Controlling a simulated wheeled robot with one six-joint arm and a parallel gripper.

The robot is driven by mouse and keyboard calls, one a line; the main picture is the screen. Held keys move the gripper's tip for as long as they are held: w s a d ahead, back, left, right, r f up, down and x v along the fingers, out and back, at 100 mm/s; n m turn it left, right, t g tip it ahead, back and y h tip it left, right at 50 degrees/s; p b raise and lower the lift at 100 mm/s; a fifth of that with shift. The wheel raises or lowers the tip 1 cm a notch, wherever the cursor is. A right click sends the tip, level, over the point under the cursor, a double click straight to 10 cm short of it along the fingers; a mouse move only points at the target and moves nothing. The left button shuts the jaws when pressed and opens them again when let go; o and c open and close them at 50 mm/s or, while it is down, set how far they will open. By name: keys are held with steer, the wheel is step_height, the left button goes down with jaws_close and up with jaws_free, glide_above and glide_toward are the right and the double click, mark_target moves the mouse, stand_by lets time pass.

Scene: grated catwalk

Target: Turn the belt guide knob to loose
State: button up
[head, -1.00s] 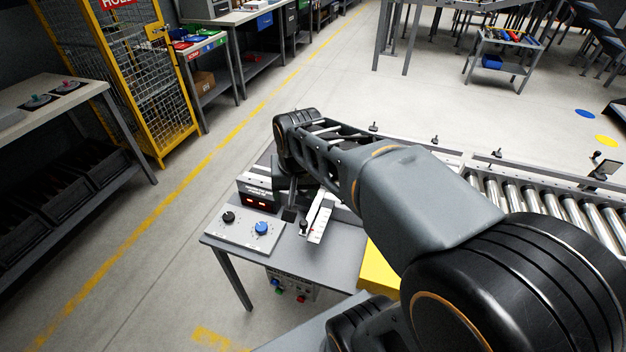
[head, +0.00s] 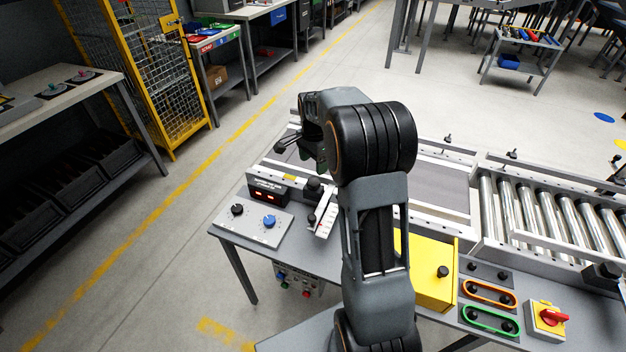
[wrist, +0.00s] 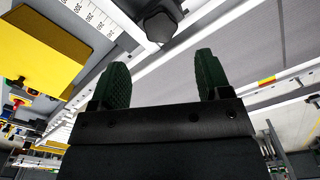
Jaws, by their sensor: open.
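A black lobed knob (wrist: 160,20) shows at the top of the wrist view, beside a white scale strip (wrist: 95,15) with printed numbers. In the head view a dark knob (head: 314,187) stands behind the white scale plate (head: 327,217), at the near left end of the belt; it looks like the same knob. Any loose or tight marking is too small to read. My gripper (head: 286,144) is over the belt, beyond the knob and apart from it. In the wrist view its two green fingers (wrist: 160,78) are spread with nothing between them.
A grey panel (head: 252,231) with a black knob (head: 237,210) and a blue knob (head: 269,221) sits at the left, below a red-lit display (head: 268,191). A yellow box (head: 424,285) and a red switch (head: 552,316) are at the right, near the rollers (head: 540,220).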

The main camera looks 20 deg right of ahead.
mark_target(314, 181)
step_height(314, 181, down, 8)
steer(key=shift+r, duration=0.1)
stand_by(0.4)
steer(key=c, duration=0.9)
